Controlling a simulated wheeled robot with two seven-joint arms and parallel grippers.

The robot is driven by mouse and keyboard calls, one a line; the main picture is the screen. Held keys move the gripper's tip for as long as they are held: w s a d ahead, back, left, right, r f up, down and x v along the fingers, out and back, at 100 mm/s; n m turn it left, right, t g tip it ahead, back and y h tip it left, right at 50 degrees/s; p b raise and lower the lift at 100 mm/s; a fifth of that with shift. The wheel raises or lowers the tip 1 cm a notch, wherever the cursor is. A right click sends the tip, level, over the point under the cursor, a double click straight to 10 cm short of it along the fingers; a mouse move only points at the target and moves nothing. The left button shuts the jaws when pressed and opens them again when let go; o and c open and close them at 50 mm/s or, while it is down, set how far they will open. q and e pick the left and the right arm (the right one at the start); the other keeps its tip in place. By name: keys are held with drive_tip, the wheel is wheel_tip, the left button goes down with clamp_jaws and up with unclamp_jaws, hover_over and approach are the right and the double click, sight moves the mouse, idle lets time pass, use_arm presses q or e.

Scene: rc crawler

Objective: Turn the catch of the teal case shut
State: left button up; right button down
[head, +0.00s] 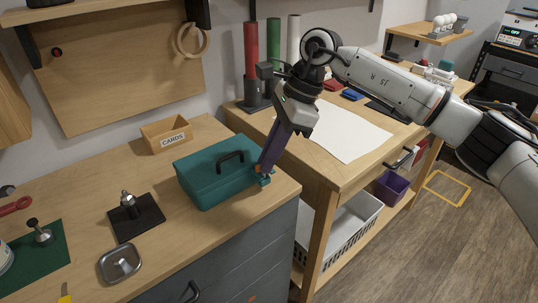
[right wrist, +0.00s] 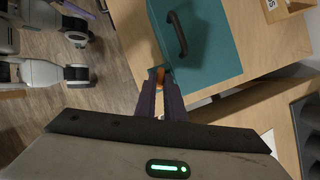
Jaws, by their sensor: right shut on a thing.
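The teal case (head: 205,180) sits closed on the wooden worktop near its front right corner, with a black handle (head: 230,157) on its lid. My right gripper (head: 263,173) reaches down to the case's right end. In the right wrist view its two fingers (right wrist: 160,84) are shut on the small orange catch (right wrist: 158,73) at the end of the teal case (right wrist: 222,45). The fingers hide part of the catch, so its exact angle is hard to tell.
A wooden CARDS box (head: 166,136) stands behind the case. A black pad with a metal fitting (head: 136,216) and a metal dish (head: 120,264) lie to the left. A second wooden table (head: 310,150) with upright coloured rolls (head: 251,55) stands to the right.

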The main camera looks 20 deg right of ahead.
drive_tip(key=shift+w+r+n+g, duration=0.15)
drive_tip(key=shift+n+g, duration=0.15)
drive_tip(key=shift+n, duration=0.6)
drive_tip(key=shift+w+n+g+p, duration=0.15)
drive_tip(key=shift+n+g+p, duration=0.45)
drive_tip(key=shift+n, duration=1.4)
drive_tip(key=c, duration=1.8)
unclamp_jaws()
drive_tip(key=shift+a, duration=0.1)
drive_tip(key=shift+c, duration=0.2)
